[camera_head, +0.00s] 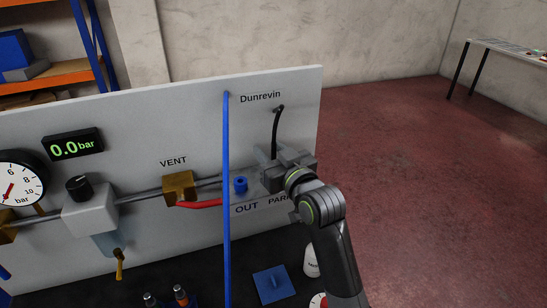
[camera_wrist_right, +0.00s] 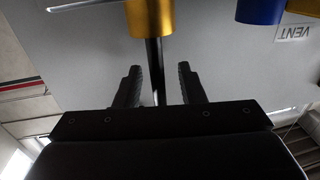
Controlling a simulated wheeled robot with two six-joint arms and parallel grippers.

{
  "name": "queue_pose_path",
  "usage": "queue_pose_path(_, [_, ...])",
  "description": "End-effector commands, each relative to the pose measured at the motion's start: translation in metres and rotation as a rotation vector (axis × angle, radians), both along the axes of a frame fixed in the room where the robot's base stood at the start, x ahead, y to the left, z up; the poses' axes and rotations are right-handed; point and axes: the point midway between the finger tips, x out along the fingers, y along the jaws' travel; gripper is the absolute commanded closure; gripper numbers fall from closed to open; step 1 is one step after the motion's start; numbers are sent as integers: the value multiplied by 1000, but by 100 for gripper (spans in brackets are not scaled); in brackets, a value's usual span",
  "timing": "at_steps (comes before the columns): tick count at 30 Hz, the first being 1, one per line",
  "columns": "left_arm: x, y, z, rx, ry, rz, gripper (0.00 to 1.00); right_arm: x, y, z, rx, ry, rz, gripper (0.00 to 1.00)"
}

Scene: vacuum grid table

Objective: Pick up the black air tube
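In the right wrist view, the tube (camera_wrist_right: 154,65) runs from a gold fitting (camera_wrist_right: 150,17) between the two open fingers (camera_wrist_right: 158,85). It sits nearer the left finger, and a gap shows on the right side. My left gripper is not in view.
A blue tube (camera_head: 226,180) hangs in front of the panel, left of the blue OUT port (camera_head: 240,184). A brass VENT valve (camera_head: 180,187) has a red lever.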

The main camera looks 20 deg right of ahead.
Motion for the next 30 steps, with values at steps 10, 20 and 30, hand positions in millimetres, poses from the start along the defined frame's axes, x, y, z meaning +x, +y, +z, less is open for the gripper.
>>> queue_pose_path(10, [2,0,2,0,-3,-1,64,6,1,0,-1,0,0,65])
queue_pose_path(20, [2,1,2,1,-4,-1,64,5,1,0,-1,0,0,100])
queue_pose_path(30, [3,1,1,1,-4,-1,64,5,1,6,-1,-4,0,100])
